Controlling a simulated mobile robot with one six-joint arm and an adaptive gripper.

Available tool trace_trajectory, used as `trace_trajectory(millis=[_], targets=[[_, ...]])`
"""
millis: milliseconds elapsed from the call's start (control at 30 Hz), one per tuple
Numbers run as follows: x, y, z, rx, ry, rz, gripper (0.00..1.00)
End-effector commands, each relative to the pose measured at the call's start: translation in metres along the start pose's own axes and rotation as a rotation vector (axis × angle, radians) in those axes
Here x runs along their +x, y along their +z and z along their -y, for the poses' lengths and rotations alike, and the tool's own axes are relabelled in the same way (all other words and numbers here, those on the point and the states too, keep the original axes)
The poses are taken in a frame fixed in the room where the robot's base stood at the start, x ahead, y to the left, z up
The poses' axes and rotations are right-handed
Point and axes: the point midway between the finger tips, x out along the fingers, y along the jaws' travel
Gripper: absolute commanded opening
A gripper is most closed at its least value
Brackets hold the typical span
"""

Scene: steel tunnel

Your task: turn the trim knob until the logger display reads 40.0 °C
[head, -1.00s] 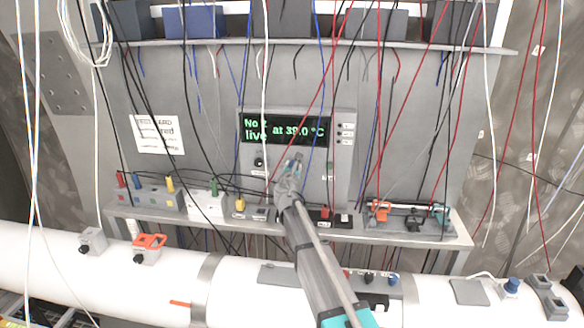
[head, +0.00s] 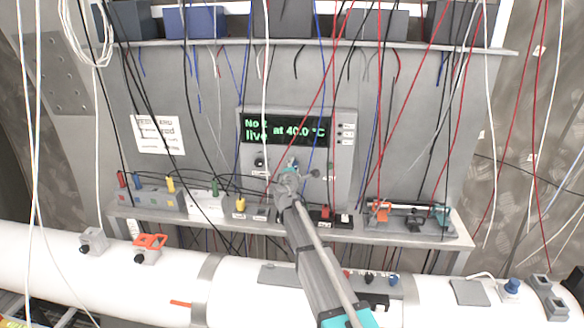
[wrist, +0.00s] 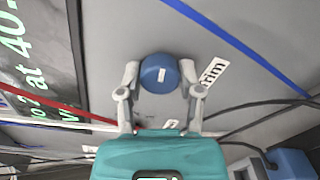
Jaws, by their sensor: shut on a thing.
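The logger (head: 338,152) stands on the shelf against the back panel. The trim knob (wrist: 160,73) is a round blue knob with a white mark, next to a "trim" label (wrist: 213,72) in the wrist view. My gripper (wrist: 160,80) is shut on the trim knob, one finger on each side. In the head view my gripper (head: 289,170) is in front of the logger's lower face and mostly hides the knob.
Many cables hang in front of the logger, among them a blue cable (wrist: 240,45) and a red cable (wrist: 50,108) close to my gripper. The shelf (head: 345,233) holds several small boxes with coloured plugs. A white pipe (head: 100,275) runs below, across the front.

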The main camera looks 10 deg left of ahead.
Motion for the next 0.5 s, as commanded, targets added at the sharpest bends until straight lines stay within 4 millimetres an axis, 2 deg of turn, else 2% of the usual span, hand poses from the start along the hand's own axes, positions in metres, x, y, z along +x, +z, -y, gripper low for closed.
trace_trajectory(millis=[233,500], targets=[[-0.0004,0.0002,0.0002,0.132,-0.001,0.0,0.0],[-0.0005,0.0004,0.0003,0.179,-0.001,0.0,0.0]])
